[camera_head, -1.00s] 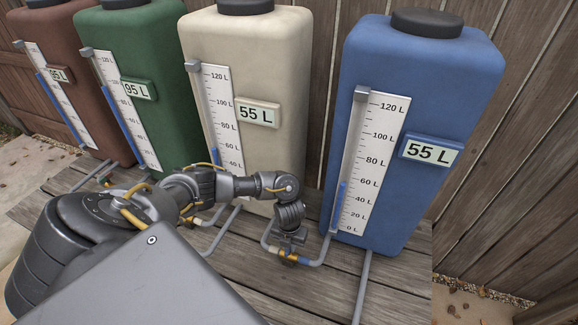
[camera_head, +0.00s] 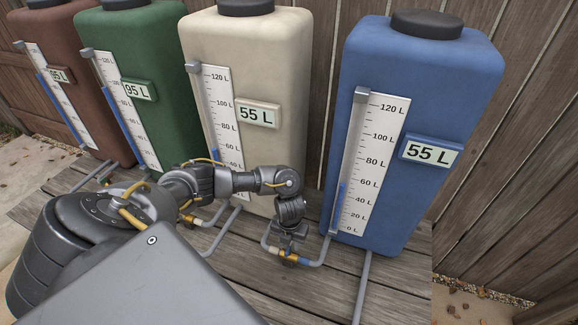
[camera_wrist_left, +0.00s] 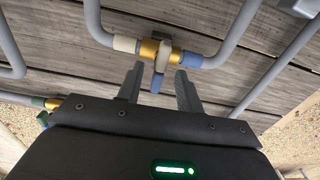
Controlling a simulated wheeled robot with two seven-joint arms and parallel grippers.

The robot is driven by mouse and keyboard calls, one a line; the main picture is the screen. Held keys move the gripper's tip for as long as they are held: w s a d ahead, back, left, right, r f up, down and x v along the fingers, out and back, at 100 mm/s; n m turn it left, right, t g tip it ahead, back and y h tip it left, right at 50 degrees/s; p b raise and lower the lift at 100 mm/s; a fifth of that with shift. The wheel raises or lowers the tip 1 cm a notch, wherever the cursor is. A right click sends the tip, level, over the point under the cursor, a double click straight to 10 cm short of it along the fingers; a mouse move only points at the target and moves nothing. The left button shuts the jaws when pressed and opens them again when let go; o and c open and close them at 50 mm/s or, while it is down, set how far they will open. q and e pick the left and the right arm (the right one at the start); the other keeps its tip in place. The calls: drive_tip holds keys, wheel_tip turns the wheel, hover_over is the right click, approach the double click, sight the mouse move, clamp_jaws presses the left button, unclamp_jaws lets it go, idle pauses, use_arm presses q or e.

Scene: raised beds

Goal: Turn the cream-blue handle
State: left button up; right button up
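The cream-blue valve sits on a grey pipe between the cream tank (camera_head: 255,60) and the blue tank (camera_head: 420,80). In the left wrist view its brass body (camera_wrist_left: 149,48) has a cream collar on the left and a blue collar on the right. Its handle (camera_wrist_left: 158,80), blue at the end, sticks out across the pipe towards my gripper. My left gripper (camera_wrist_left: 159,88) is open, its two fingers either side of the handle's end with gaps showing. In the head view my left gripper (camera_head: 289,244) hangs over the valve and partly hides it. My right gripper is not in view.
A green tank (camera_head: 150,60) and a brown tank (camera_head: 55,80) stand to the left, with another valve (camera_head: 193,219) near my left arm. Other grey pipes run over the wooden deck (camera_head: 340,285). A wooden fence stands behind. Both the cream and blue tanks' labels read 55 L.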

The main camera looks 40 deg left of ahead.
use_arm(q)
wheel_tip(320, 180, up, 9)
drive_tip(key=p, duration=0.2)
drive_tip(key=shift+f, duration=0.2)
idle(0.4)
